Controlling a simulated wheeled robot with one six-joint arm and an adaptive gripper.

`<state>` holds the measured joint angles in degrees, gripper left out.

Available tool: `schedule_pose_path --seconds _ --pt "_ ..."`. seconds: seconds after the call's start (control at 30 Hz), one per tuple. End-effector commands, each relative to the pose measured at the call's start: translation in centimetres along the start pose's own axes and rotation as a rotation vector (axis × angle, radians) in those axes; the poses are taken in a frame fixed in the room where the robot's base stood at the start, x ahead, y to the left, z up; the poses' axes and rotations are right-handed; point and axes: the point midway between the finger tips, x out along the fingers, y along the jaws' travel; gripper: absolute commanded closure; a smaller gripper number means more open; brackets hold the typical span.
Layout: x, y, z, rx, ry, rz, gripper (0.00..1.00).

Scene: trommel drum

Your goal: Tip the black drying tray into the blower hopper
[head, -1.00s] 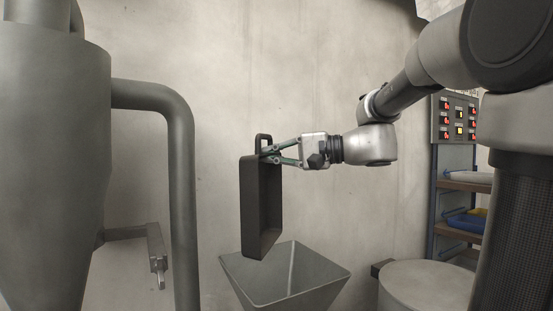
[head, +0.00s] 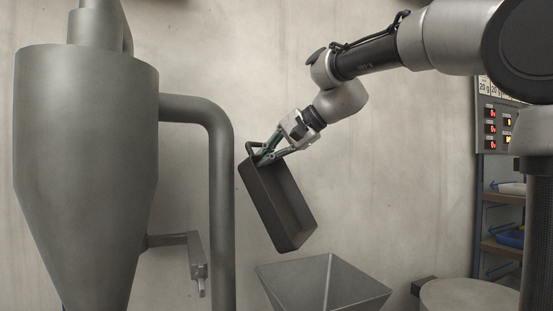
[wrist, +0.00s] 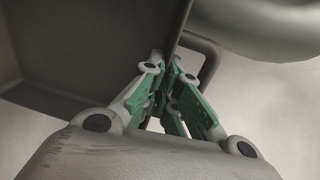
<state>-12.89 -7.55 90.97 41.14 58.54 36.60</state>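The black drying tray (head: 291,196) hangs steeply tilted in the head view, its lower end down and to the right, above the hopper and apart from it. Its visible inside looks bare. My gripper (head: 262,158) is shut on the tray's upper end wall beside the loop handle (head: 252,148). In the wrist view the green-padded fingers (wrist: 167,68) close on the tray's edge, with the tray wall (wrist: 90,45) at left and the handle (wrist: 208,60) at right. The blower hopper (head: 285,282) is a grey open funnel below the tray; its inside is mostly hidden.
A big grey cyclone (head: 85,170) with a curved pipe (head: 222,200) stands left of the tray. A round grey drum (head: 468,296) stands at lower right, near a shelf rack (head: 503,245) and a lit control panel (head: 497,125). Bare wall is behind.

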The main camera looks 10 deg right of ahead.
Motion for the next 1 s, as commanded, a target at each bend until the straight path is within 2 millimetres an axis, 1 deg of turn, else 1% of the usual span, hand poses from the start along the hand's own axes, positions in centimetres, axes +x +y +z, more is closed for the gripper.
schedule_pose_path --seconds 0.03,0.2,0.5,0.7,0.8,0.9,1.0 --pt "0.7 -0.6 0.1 -0.006 -0.002 0.034 1.00" --pt "2.5 -1.9 0.1 -0.005 -0.001 0.160 1.00" --pt "3.8 -2.8 0.0 -0.003 0.000 0.273 1.00" --pt "6.3 -3.9 0.0 -0.004 -0.002 0.479 1.00" --pt "7.2 -4.4 0.0 -0.004 0.000 0.568 1.00" --pt "7.6 -4.5 0.0 -0.002 0.001 0.621 1.00" --pt "7.5 -4.5 0.0 -0.001 0.003 0.641 1.00"
